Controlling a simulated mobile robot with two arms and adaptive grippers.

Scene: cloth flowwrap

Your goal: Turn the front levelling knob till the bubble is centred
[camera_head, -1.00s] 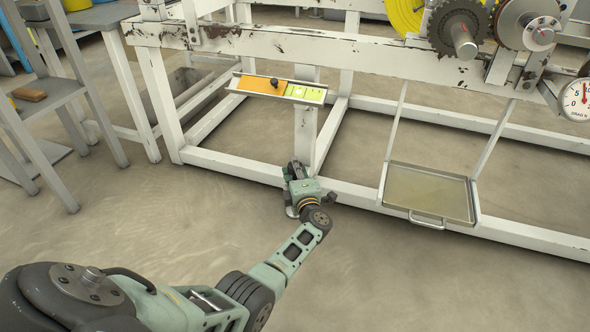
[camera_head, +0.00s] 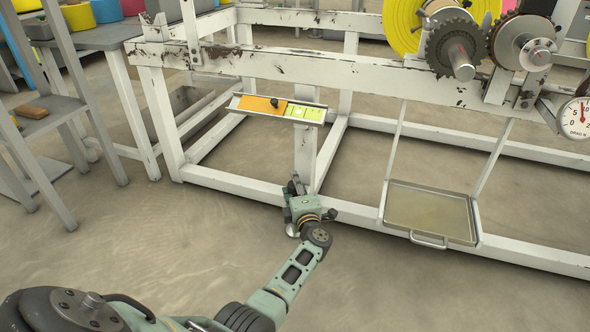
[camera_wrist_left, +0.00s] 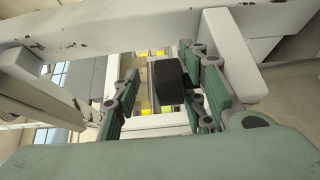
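The front leg (camera_head: 304,150) of the white frame comes down to my left gripper (camera_head: 294,186), which is low by its foot and covers the knob in the head view. In the left wrist view a black knob (camera_wrist_left: 168,80) stands between the two fingers of my left gripper (camera_wrist_left: 165,95), nearer the right finger. A gap shows on its left, so the gripper looks open around it. A yellow-green bubble level (camera_head: 305,112) lies on a tilted-looking tray beside an orange plate (camera_head: 262,104). A pale spot shows left of the level's middle, too small to read surely. My right gripper is out of view.
A metal pan (camera_head: 428,212) hangs low at the right of the leg. The lower frame rail (camera_head: 235,185) runs beside the gripper. A dial gauge (camera_head: 578,118) and gears (camera_head: 457,50) sit upper right. The floor in front is clear.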

